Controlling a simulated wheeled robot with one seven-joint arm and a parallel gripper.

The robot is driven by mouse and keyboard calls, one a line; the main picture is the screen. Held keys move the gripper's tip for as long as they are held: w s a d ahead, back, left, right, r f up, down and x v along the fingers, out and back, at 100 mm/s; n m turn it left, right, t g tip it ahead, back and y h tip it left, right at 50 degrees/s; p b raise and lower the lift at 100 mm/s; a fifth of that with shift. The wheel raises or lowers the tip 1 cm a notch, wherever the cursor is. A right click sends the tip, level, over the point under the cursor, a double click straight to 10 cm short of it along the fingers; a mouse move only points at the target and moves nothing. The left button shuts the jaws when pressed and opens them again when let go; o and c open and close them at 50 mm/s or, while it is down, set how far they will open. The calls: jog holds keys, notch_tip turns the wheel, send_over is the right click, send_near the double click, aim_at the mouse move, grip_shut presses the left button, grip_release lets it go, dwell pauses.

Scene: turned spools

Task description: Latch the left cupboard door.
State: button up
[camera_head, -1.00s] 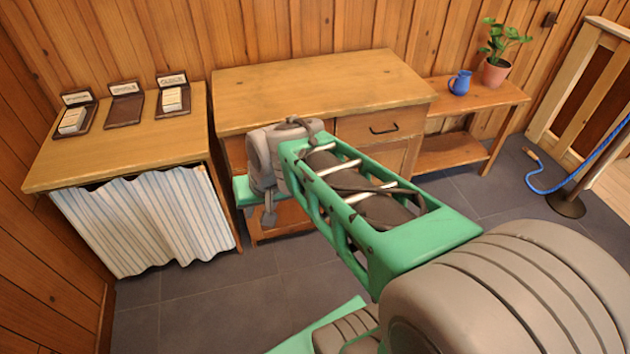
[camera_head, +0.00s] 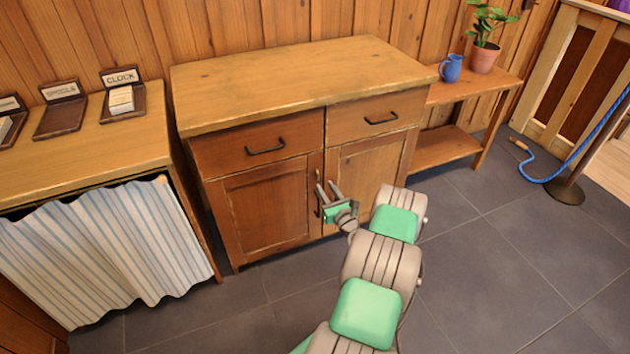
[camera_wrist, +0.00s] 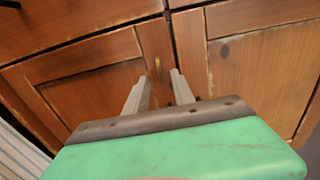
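The left cupboard door (camera_head: 262,208) is a brown panelled door under the left drawer and looks flush or nearly flush with the cabinet front. It also shows in the wrist view (camera_wrist: 92,86). A small brass latch piece (camera_wrist: 157,65) sits near its right edge, upright; whether it is engaged I cannot tell. A dark handle on that edge is partly hidden by my gripper in the head view. My gripper (camera_head: 327,184) is open and empty in front of the door seam. In the wrist view its two fingers (camera_wrist: 160,75) point at the latch, seemingly short of it.
The right cupboard door (camera_head: 362,172) is beside it, apparently shut. Drawers with dark handles (camera_head: 265,147) sit above. A striped curtain (camera_head: 110,250) hangs at left. A low bench (camera_head: 455,143) stands right. The grey floor in front is clear.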

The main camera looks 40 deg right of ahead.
aim_at(318, 177)
jog(key=x, duration=0.6)
jog(key=shift+w+d+b, duration=0.1)
jog(key=shift+w+b, duration=0.15)
jog(key=shift+b, duration=0.15)
jog(key=shift+c, duration=0.2)
grip_shut()
